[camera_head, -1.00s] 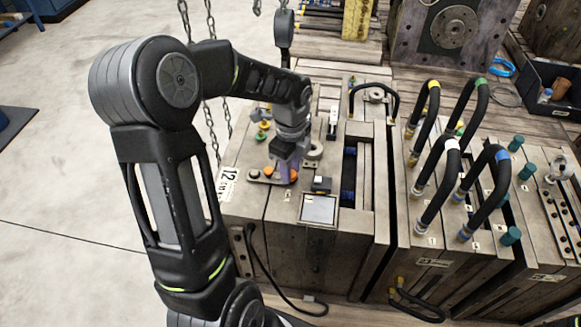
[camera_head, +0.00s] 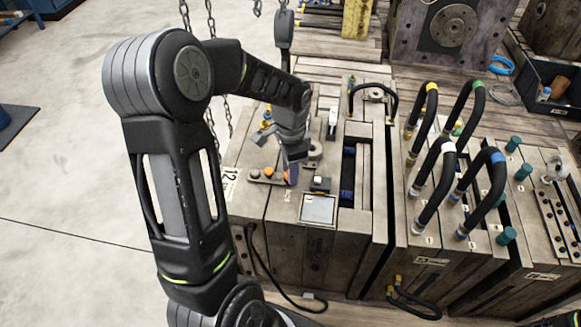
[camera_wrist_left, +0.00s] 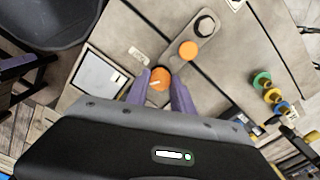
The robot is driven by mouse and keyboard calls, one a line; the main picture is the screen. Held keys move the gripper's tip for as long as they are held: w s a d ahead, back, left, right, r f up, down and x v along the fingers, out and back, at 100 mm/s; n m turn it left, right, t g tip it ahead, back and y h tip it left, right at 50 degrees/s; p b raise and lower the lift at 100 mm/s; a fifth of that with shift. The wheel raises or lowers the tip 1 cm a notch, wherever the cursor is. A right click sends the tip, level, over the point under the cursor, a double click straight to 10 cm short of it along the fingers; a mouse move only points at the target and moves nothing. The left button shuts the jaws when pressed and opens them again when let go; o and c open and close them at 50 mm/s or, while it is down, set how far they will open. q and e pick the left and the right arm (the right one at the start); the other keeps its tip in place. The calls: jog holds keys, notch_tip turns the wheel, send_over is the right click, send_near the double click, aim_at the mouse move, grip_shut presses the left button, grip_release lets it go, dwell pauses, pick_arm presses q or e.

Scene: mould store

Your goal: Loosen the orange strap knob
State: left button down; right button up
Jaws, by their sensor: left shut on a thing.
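My left gripper (camera_head: 291,173) reaches down to the grey strap plate on top of the wooden-looking mould block (camera_head: 235,205). In the left wrist view its purple fingers (camera_wrist_left: 160,82) are shut on an orange knob (camera_wrist_left: 159,77) with a pale mark on its top. The fingers hide most of that knob in the head view. A second orange knob (camera_wrist_left: 188,50) sits beside it on the strap, outside the fingers; it also shows in the head view (camera_head: 268,173). A dark round part (camera_wrist_left: 204,25) is at the strap's far end. My right gripper is not in view.
A small screen panel (camera_head: 318,208) lies just right of the gripper. Coloured fittings (camera_wrist_left: 262,80) stand behind the strap. Black hoses (camera_head: 434,182) loop up from the blocks at right. Chains (camera_head: 211,75) hang at the back left. Open floor is at left.

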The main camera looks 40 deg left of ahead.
pick_arm(q)
jog(key=n, duration=0.3)
jog(key=shift+r+n+p, duration=0.1)
jog(key=shift+n+p, duration=0.2)
jog(key=shift+n, duration=0.1)
jog(key=n, duration=0.3)
jog(key=shift+n, duration=0.3)
jog(key=n+p, duration=0.2)
jog(key=n, duration=0.4)
jog(key=n+p, duration=0.2)
jog(key=n, duration=0.3)
jog(key=shift+r+n, duration=0.1)
jog(key=shift+n, duration=0.3)
jog(key=n+p, duration=0.2)
jog(key=n, duration=0.1)
jog(key=shift+n, duration=0.3)
jog(key=shift+n+p, duration=0.85)
jog(key=shift+n, duration=0.35)
jog(key=c, duration=1.1)
grip_release()
